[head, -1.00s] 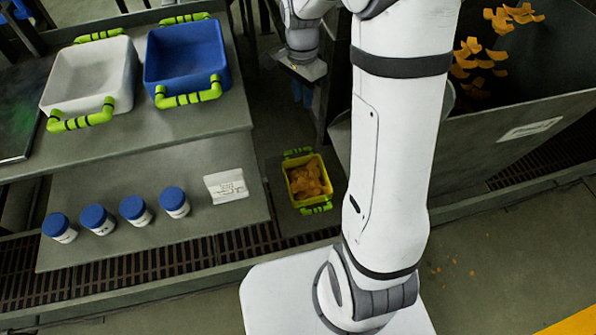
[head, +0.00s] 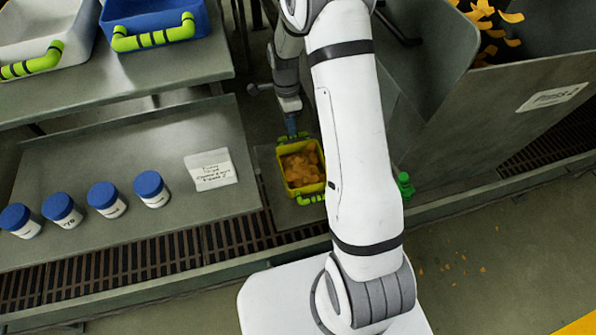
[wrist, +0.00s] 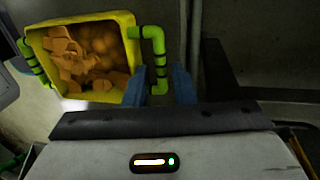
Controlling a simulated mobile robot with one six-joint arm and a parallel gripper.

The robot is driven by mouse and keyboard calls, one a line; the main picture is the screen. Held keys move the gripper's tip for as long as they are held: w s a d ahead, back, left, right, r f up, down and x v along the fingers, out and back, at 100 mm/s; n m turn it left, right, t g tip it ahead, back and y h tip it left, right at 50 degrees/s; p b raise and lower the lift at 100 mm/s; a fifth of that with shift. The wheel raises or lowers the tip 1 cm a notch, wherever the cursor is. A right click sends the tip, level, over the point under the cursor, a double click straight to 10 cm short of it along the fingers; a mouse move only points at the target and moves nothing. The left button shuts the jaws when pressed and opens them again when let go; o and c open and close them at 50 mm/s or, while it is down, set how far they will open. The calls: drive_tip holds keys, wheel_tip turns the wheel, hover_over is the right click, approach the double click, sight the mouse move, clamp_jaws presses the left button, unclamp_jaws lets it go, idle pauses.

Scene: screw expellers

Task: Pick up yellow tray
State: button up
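The yellow tray (head: 318,188) sits low on a grey surface, filled with orange pieces, with green handles at its far and near ends. It also shows in the wrist view (wrist: 98,18). My gripper (head: 291,132) points down at the tray's far handle (head: 295,140). In the wrist view my gripper (wrist: 159,87) has its two blue fingers apart, with the green handle (wrist: 160,60) showing between them. I cannot tell whether a finger touches the handle. The tray's near handle (head: 311,199) is free.
A grey bench at left carries several blue-capped jars (head: 151,189) and a white label card (head: 210,169). Above it stand a blue tray (head: 150,20) and a white tray (head: 45,25). A large grey hopper (head: 470,110) with orange pieces stands at right. A green object (head: 404,184) stands beside it.

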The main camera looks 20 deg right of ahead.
drive_tip(key=f, duration=0.3)
drive_tip(key=shift+s+f+b, duration=0.15)
drive_tip(key=shift+s+b, duration=0.15)
drive_tip(key=shift+b, duration=0.1)
clamp_jaws()
